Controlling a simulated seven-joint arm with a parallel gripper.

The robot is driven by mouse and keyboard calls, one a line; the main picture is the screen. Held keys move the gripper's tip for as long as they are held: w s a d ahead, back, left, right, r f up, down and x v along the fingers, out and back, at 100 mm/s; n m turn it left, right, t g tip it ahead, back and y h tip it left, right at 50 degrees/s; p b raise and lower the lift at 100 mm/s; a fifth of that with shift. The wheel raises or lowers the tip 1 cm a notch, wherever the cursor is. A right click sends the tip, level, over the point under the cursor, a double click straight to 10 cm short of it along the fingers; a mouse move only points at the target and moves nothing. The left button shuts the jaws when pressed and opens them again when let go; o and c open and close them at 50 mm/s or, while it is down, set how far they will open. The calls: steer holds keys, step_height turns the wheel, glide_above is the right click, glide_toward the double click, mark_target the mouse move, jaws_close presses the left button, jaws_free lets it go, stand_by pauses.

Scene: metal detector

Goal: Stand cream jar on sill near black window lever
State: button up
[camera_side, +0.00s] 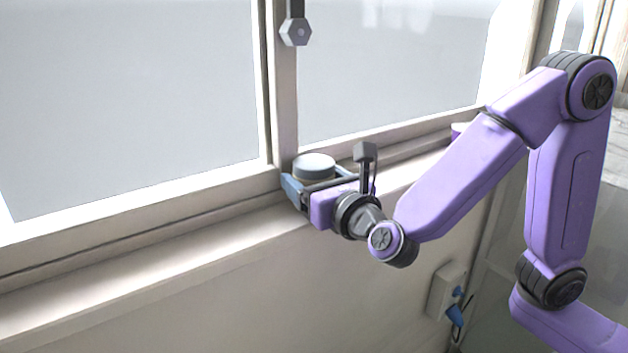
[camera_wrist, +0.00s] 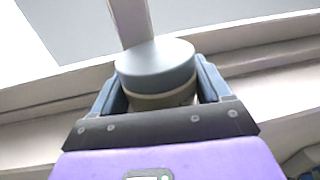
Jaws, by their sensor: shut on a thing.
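The cream jar (camera_side: 314,167) has a grey-blue lid and is upright at the sill, in front of the window's vertical post. My gripper (camera_side: 303,180) is shut on it, with its blue fingers on either side. In the wrist view the jar (camera_wrist: 156,70) stands between the two fingers of my gripper (camera_wrist: 158,95). Its base is hidden, so I cannot tell whether it touches the sill (camera_side: 200,246). The black window lever (camera_side: 295,25) hangs on the post above the jar, with a grey hexagonal end.
The sill is clear to the left of the jar. A purple object (camera_side: 459,130) shows on the sill to the right, partly hidden by my arm. The window frame (camera_side: 150,200) rises behind the sill. A wall socket (camera_side: 447,290) with a blue plug is below.

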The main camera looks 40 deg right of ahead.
steer(key=shift+f, duration=0.25)
steer(key=o, duration=1.1)
steer(key=shift+r, duration=0.1)
steer(key=shift+s+r, duration=0.1)
steer(key=s, duration=0.4)
steer(key=s+a, duration=0.1)
steer(key=s, duration=0.6)
steer(key=shift+s+a, duration=0.2)
steer(key=shift+s, duration=0.15)
